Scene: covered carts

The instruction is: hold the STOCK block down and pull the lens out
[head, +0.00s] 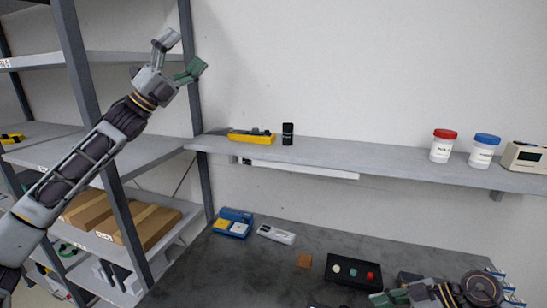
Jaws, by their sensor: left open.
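My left gripper (181,53) is open and empty. It is raised high at the upper left, in front of the shelf post and wall, far from the table. My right gripper (388,297) is low at the bottom right, over the table, partly cut off by the frame edge; its jaws cannot be made out. A black block (343,276) with white, grey-green and red round pieces on top lies on the table left of the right gripper. I cannot read STOCK on anything, and I cannot tell which piece is the lens.
The dark table (250,275) also bears a blue-and-yellow case (233,222), a white device (276,235) and a brown square (305,260). A wall shelf (390,164) above holds jars and a yellow tool. Grey shelving (140,160) with cartons stands left.

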